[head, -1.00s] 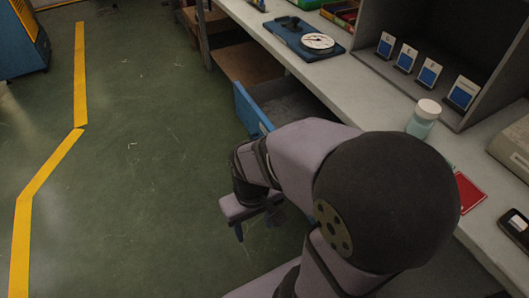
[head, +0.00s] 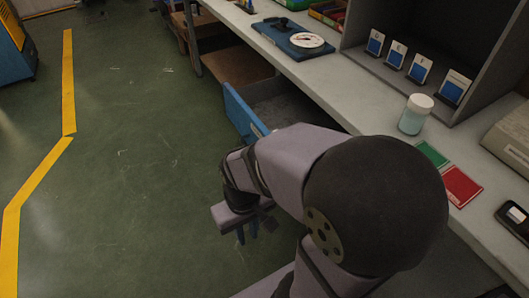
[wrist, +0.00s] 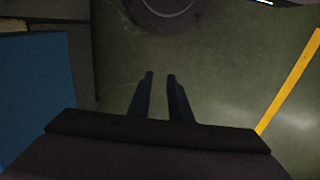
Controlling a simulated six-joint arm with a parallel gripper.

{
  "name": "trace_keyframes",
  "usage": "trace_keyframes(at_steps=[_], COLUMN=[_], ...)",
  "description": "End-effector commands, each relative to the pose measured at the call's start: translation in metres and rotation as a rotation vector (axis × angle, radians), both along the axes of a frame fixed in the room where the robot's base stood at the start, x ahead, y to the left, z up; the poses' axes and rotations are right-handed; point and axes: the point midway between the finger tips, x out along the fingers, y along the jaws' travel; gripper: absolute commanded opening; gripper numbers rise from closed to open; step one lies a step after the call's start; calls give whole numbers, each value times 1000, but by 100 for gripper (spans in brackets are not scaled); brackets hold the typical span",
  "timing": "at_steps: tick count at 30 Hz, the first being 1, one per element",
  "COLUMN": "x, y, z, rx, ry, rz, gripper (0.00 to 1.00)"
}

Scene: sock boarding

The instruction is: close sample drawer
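The sample drawer (head: 243,112) has a blue front and stands pulled out from under the grey workbench, on the aisle side. Its grey inside shows, and my arm hides its near end. My gripper (head: 247,236) points down over the green floor, on the near side of the drawer front and apart from it. In the wrist view my gripper (wrist: 160,76) has two dark fingers with a narrow gap between them and nothing in it. A blue panel, likely the drawer front (wrist: 35,95), fills the left side there.
The workbench top (head: 365,105) bears a blue tray (head: 290,45) with a white disc, a lidded jar (head: 415,115), a green and red card (head: 462,186) and a shelf box with several blue cards. Open green floor (head: 140,150) lies left of the drawer.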

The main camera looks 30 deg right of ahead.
Motion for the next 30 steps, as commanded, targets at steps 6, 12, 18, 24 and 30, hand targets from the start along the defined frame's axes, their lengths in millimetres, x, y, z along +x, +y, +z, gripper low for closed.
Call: trace_keyframes(at_steps=[6,12,18,24,30], x=[-14,-59,-81,-92,-76], y=[29,61,79,70,49], z=[-10,-46,-80,-104,-106], rx=[-6,-56,-159,-338,-553], ry=[69,280,434,606,775], rz=[138,361,605,870,1077], gripper=[0,0,0,0,0])
